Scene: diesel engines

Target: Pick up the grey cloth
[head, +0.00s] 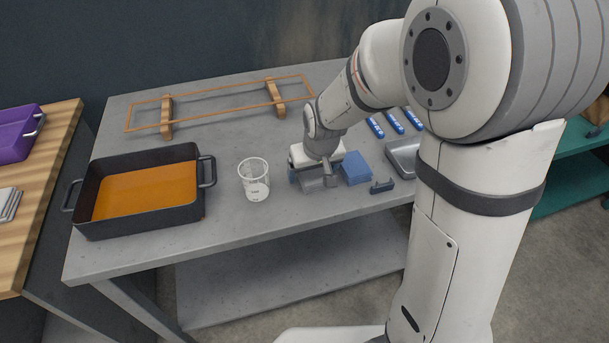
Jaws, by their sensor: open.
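The grey cloth (314,185) appears as a small folded grey block on the grey metal table, partly hidden under my gripper. My gripper (312,177) points down directly over it, with its jaws open. One finger is near the cloth's left side and the other near its right side. I cannot tell whether the fingers touch the cloth. A blue folded block (356,168) lies close to the right of my gripper.
A glass beaker (254,180) stands left of my gripper, and a dark pan (140,217) with orange liquid farther left. A wooden rack (167,118) is behind. A small dark blue piece (382,186), a metal tray (402,158) and blue-labelled tubes (394,122) lie right.

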